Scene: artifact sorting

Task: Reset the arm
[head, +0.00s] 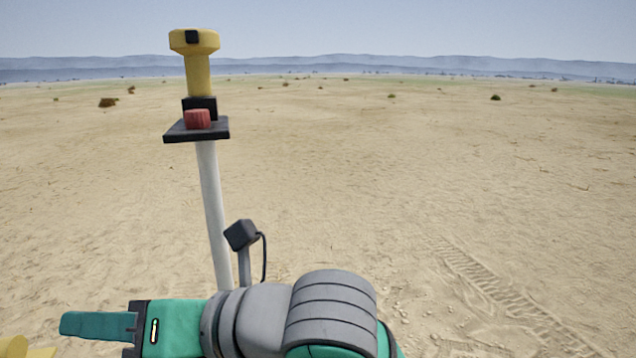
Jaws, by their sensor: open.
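My arm lies low across the bottom of the head view, with grey and green links. My gripper (78,325) is at the lower left and points to the left. It is open, with no object visible in it. It shows nearly side-on as a flat teal finger on a black mount, and I cannot make out the second finger apart from it. The lower part of the arm is cut off by the picture's bottom edge.
Open sandy ground (430,180) spreads ahead, with tyre tracks (490,285) at the right. Small dark bushes (107,102) dot the distance, and low hills (350,64) line the horizon. No table or container is in view.

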